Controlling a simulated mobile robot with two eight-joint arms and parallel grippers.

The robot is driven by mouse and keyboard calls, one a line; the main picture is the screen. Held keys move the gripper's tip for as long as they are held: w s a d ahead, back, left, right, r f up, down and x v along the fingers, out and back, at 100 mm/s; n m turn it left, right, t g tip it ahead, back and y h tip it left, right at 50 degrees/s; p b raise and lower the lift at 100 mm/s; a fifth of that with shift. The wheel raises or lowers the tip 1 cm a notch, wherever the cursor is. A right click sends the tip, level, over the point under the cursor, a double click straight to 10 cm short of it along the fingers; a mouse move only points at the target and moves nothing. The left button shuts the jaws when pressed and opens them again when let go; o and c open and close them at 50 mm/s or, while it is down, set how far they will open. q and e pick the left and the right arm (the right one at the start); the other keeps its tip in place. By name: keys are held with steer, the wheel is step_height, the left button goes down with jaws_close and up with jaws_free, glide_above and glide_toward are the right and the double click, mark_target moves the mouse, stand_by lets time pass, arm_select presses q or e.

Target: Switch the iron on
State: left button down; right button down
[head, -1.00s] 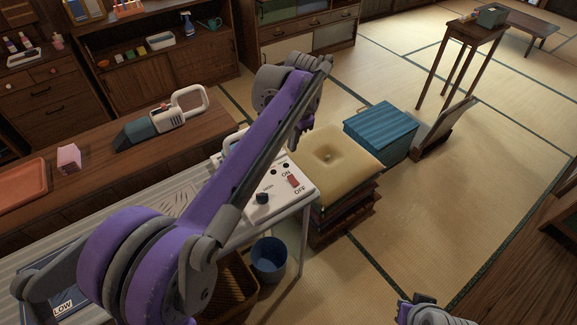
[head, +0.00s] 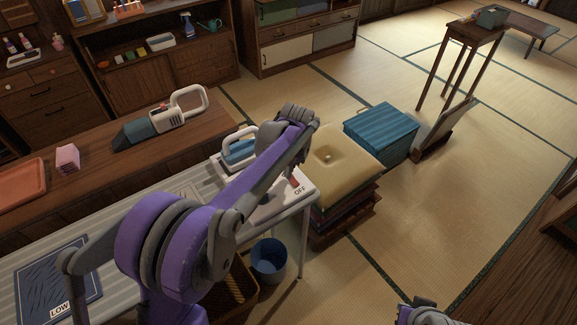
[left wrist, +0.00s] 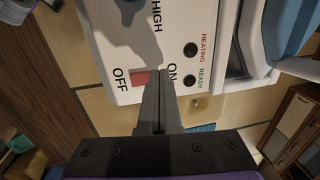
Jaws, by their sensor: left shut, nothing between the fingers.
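The blue and white iron (head: 238,150) stands on a white control panel (head: 308,194) at the end of the ironing board. It also shows at the upper right of the left wrist view (left wrist: 288,25). The red rocker switch (left wrist: 140,77) lies between the OFF and ON labels, and a bit of the switch (head: 295,182) shows in the head view. My left gripper (left wrist: 161,72) is shut and empty, its tips over the ON end of the switch; I cannot tell whether they touch. The HEATING lamp (left wrist: 190,50) and READY lamp (left wrist: 190,80) are dark. My left arm hides part of the panel.
A cushion stack (head: 345,165) and a teal box (head: 382,132) stand right of the board. A blue bin (head: 269,262) is below it. A handheld vacuum (head: 165,122) lies on the wooden counter behind. Part of my right arm shows at the bottom edge.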

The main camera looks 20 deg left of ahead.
arm_select(q)
steer(key=shift+w+a+f+g+h, duration=0.15)
steer(key=shift+a+f+g+h, duration=0.15)
steer(key=shift+f, duration=0.1)
steer(key=shift+d, duration=0.2)
steer(key=shift+s+d+r, duration=0.1)
steer(key=shift+s+d, duration=0.05)
steer(key=shift+s, duration=0.05)
steer(key=shift+s+d, duration=0.1)
steer(key=shift+d, duration=0.05)
steer(key=shift+s+d+r, duration=0.2)
steer(key=shift+s+d, duration=0.1)
steer(key=shift+d, duration=0.1)
steer(key=shift+w+a, duration=0.1)
